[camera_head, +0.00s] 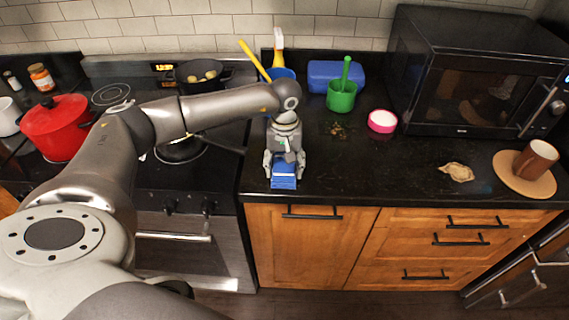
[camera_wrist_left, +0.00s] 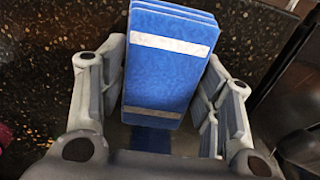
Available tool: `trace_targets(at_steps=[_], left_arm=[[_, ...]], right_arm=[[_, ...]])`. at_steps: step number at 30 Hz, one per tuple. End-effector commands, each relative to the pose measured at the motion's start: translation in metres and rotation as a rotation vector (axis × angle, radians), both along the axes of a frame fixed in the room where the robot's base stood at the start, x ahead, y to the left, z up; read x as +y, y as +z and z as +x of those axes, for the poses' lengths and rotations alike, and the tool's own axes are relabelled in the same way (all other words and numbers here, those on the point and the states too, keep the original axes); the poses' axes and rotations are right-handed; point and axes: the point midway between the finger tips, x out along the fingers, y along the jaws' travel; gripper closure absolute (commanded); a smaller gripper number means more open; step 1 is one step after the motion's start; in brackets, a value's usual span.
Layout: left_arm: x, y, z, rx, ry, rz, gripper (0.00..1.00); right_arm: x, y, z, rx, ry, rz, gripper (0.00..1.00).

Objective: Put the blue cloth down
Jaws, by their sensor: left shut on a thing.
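The blue cloth (camera_head: 284,181) is a folded blue block with pale stripes. It shows large in the left wrist view (camera_wrist_left: 168,70), between the fingers. My left gripper (camera_head: 284,166) is shut on the cloth, near the front edge of the black counter (camera_head: 400,175). In the left wrist view the fingers of the left gripper (camera_wrist_left: 163,108) stand on both sides of the cloth, and a dark strip crosses it near the palm. Whether the cloth touches the counter I cannot tell. My right gripper is not in view.
The stove (camera_head: 200,170) with a red pot (camera_head: 56,127) is at left. Crumbs (camera_head: 338,128) lie near the cup. The counter's middle is clear.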

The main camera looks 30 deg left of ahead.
Motion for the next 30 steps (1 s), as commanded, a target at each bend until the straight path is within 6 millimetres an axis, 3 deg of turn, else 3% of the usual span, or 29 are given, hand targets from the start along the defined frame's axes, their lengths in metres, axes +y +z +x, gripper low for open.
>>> trace_targets(at_steps=[4,5,10,23,26,30], left_arm=[[0.000,-0.004,0.000,-0.001,0.000,-0.001,0.61],[0.000,-0.004,0.000,-0.001,0.000,-0.001,0.40],[0.000,-0.002,0.000,-0.001,0.000,-0.001,0.20],[0.000,0.003,0.000,-0.001,0.001,-0.001,0.20],[0.000,0.015,0.001,-0.005,0.000,-0.002,0.20],[0.000,0.045,0.002,-0.007,0.001,-0.002,0.20]], right_arm=[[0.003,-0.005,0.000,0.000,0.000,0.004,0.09],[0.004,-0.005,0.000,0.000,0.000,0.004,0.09],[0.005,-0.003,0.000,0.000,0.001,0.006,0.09],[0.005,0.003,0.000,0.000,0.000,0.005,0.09],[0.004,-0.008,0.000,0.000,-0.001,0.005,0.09],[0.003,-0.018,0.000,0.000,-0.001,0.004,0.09]])
